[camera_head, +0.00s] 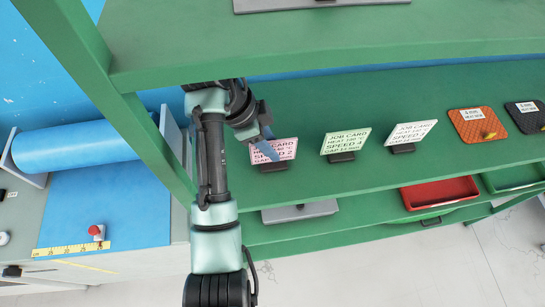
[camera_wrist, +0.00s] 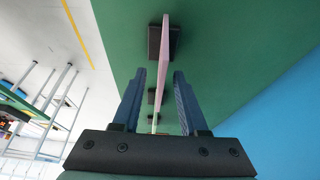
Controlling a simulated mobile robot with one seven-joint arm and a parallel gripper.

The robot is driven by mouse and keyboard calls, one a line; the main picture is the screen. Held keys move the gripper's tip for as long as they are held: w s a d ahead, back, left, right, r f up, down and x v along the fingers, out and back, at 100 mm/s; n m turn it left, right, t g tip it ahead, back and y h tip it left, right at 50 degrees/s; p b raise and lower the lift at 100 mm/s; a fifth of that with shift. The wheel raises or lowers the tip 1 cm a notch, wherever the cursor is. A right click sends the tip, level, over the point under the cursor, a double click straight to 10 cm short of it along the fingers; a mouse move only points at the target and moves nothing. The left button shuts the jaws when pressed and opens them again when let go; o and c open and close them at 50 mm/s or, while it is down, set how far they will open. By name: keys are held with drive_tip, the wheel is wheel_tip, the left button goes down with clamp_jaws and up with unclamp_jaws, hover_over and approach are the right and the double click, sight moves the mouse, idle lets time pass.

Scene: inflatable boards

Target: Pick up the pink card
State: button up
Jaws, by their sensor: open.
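The pink card (camera_head: 282,149) stands upright in a small dark holder on the green shelf, at the left end of a row of job cards. My gripper (camera_head: 268,147) reaches it from the left, and a blue finger overlaps the card's left part in the head view. In the wrist view the pink card (camera_wrist: 163,60) shows edge-on, running between the two blue fingers of my gripper (camera_wrist: 157,95). The fingers are open, with a gap on each side of the card. The card's dark holder (camera_wrist: 154,42) sits at its base on the shelf.
A yellow-green card (camera_head: 346,142) and a white card (camera_head: 411,133) stand in holders to the right. Beyond them lie an orange pad (camera_head: 477,124) and a black pad (camera_head: 526,115). A green upright post (camera_head: 140,125) and an upper shelf (camera_head: 320,38) frame the arm.

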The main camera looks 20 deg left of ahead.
sight(284, 159)
drive_tip(key=shift+x, duration=2.55)
clamp_jaws()
drive_tip(key=shift+w, duration=0.1)
